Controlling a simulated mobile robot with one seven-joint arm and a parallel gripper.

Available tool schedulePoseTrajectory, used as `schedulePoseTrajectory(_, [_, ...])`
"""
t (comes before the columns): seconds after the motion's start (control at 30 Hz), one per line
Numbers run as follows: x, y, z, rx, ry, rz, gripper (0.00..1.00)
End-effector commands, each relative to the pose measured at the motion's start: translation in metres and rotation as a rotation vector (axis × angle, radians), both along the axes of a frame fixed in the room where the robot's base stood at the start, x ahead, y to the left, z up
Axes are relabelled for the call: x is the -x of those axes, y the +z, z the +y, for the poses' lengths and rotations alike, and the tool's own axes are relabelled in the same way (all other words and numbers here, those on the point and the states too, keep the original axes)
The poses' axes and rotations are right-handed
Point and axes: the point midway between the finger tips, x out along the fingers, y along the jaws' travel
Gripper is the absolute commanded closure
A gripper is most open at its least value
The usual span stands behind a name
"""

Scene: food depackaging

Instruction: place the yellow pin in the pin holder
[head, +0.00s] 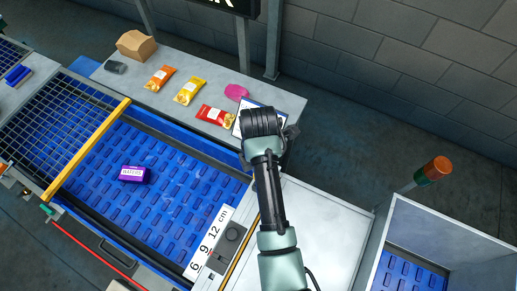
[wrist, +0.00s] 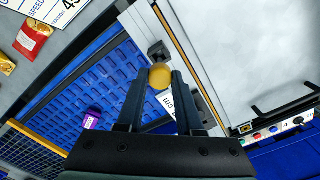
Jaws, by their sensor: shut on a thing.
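In the wrist view my gripper (wrist: 161,84) is shut on the yellow pin (wrist: 160,76), whose rounded yellow end shows between the fingertips. The rest of the pin is hidden. In the head view my arm hides the pin and most of the gripper; it hangs over the far end of the white plate by the grey table. A dark block with a round top (head: 233,233), perhaps the pin holder, stands beside the ruler on the belt's near right edge. A dark block (wrist: 158,50) shows just beyond the pin in the wrist view; I cannot tell whether they touch.
A purple packet (head: 133,174) lies on the blue belt (head: 185,195), with a yellow bar (head: 88,148) across it. Several snack packets and a brown bag (head: 136,45) lie on the grey table (head: 205,82). A signal lamp (head: 434,170) stands at the right.

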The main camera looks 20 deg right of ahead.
Motion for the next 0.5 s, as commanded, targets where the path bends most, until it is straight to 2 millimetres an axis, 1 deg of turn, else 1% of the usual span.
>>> schedulePoseTrajectory(0.2, [0.001, -0.029, 0.0, -0.001, 0.0, 0.004, 1.0])
schedulePoseTrajectory(0.3, [0.001, -0.038, 0.0, 0.0, 0.0, 0.002, 1.0])
schedulePoseTrajectory(0.5, [0.0, -0.041, 0.0, 0.0, 0.0, 0.0, 1.0])
